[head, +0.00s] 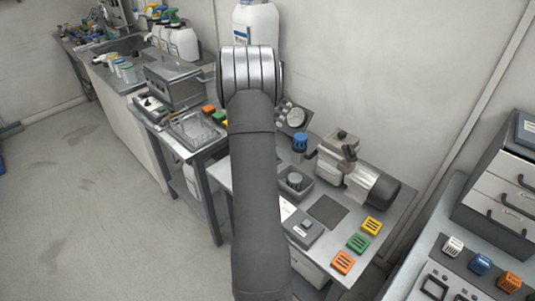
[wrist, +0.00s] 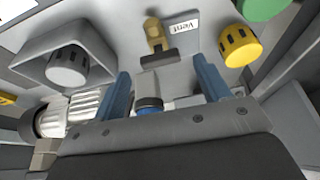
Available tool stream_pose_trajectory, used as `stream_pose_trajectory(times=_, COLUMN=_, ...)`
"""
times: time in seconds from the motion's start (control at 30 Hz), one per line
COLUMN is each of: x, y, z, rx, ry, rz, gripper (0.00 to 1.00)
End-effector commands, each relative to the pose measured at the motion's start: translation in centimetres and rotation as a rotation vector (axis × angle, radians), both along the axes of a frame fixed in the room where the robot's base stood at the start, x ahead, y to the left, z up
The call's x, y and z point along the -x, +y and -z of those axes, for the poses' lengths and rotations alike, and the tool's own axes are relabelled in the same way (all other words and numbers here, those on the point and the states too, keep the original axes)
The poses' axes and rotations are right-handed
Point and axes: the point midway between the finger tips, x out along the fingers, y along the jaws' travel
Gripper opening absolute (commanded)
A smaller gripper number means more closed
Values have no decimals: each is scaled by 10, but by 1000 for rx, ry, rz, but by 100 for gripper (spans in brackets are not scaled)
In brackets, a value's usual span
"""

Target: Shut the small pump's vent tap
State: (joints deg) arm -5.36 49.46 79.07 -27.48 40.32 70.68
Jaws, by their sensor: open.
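In the wrist view, a brass tap (wrist: 154,34) with a dark crosswise handle (wrist: 158,57) sits on a pale surface. A white label (wrist: 183,26) reading "Vent" is beside it. My gripper (wrist: 161,68) is open, with its two blue fingers apart and the tap ahead of the gap between them. A pale cylinder with a blue ring (wrist: 149,103) shows between the fingers. I cannot tell whether the fingers touch anything. In the head view my arm hides the gripper, and I cannot make out the tap.
The wrist view shows a yellow knob (wrist: 239,46), a green knob (wrist: 263,7), a grey tray with a round knob (wrist: 68,62) and a ribbed metal body (wrist: 92,108). In the head view a pump with a black motor (head: 379,190) stands right of my arm, near coloured blocks (head: 358,243).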

Motion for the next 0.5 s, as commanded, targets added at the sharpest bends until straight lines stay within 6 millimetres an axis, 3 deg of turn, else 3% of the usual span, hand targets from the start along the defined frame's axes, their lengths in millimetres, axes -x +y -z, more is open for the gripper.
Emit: stream_pose_trajectory(times=0.5, x=31, y=33, z=-111, rx=-1, ry=-4, rz=-1, gripper=69)
